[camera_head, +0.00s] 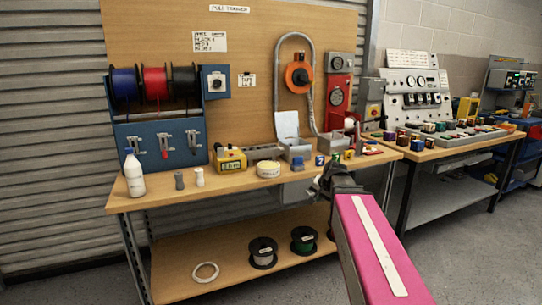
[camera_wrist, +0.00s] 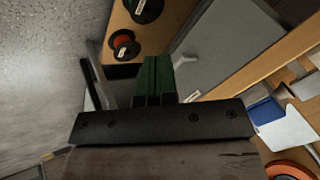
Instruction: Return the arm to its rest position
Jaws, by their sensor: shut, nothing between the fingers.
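My gripper (camera_head: 325,186) is in front of the wooden workbench (camera_head: 240,187), near its front edge at the right. My pink arm link stretches from the lower right of the head view up to it. In the wrist view the green fingers of my gripper (camera_wrist: 157,75) are together with nothing between them. The fingers point past the bench edge toward the lower shelf and floor. Whether the gripper touches the bench edge cannot be told.
On the bench stand a white bottle (camera_head: 133,174), a yellow meter (camera_head: 230,159) and a tape roll (camera_head: 269,169). Spools, including a black one (camera_head: 262,252), lie on the lower shelf (camera_head: 215,264). A second bench (camera_head: 465,146) stands at right. The floor (camera_head: 455,245) is clear at lower right.

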